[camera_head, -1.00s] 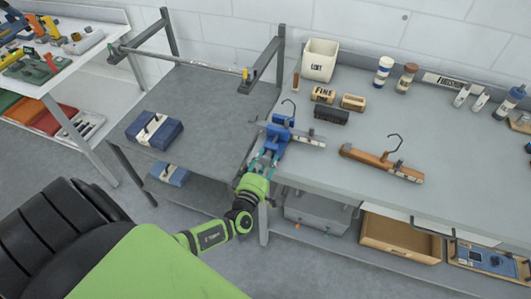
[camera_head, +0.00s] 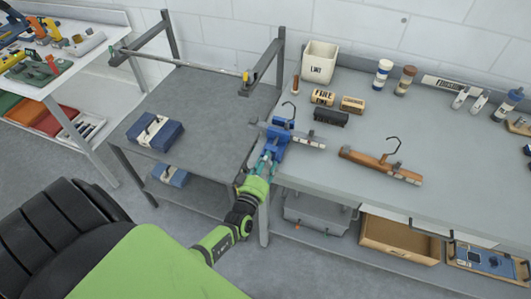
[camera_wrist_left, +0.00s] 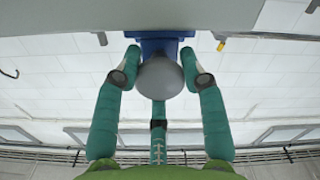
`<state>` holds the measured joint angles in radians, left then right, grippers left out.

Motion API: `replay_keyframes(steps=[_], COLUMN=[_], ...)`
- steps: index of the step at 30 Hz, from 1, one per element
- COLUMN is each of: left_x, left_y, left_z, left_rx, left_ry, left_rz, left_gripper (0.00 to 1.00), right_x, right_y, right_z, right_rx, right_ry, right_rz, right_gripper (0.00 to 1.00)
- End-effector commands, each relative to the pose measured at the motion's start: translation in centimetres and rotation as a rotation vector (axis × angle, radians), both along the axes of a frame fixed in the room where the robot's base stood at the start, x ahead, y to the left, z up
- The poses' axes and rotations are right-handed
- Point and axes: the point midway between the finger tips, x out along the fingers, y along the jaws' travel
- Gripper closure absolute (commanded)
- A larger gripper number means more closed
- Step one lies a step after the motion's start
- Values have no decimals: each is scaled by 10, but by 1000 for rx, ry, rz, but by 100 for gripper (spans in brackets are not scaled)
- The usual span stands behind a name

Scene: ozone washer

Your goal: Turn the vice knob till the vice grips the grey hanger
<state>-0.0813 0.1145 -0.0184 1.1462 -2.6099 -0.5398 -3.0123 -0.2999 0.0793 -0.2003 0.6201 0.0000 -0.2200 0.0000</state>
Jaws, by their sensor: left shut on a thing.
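The blue vice (camera_head: 278,138) stands at the left front corner of the grey workbench. The grey hanger (camera_head: 312,143) lies across the vice, its hook sticking up. Whether the jaws touch the hanger is too small to tell. My left gripper (camera_head: 265,165) is at the vice's front end. In the left wrist view its teal fingers (camera_wrist_left: 160,75) are closed around the round grey vice knob (camera_wrist_left: 160,78), one on each side, with blue vice body (camera_wrist_left: 155,43) behind it. My right gripper is not in view.
A brown wooden hanger (camera_head: 382,166) lies to the right on the workbench (camera_head: 440,150). Blocks, a black brush (camera_head: 331,116) and a white bin (camera_head: 319,62) stand behind the vice. A lower grey table (camera_head: 205,105) with a blue box (camera_head: 155,132) is to the left.

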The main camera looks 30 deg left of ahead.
Motion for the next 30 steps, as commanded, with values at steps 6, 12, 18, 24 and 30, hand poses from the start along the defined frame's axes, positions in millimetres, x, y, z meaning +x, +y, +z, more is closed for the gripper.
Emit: replay_keyframes(steps=[6,12,18,24,30], left_x=[0,0,1,1,1], left_y=[0,0,0,0,0], left_z=[1,1,1,1,1], left_rx=[93,132,142,141,141], left_ry=[21,30,31,31,31], left_rz=[1,0,-2,-2,-2], left_gripper=[91,91,91,91,48], right_x=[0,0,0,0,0], right_y=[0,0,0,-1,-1], right_z=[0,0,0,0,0], right_rx=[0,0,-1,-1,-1], right_ry=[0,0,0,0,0], right_rz=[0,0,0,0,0], right_gripper=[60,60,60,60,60])
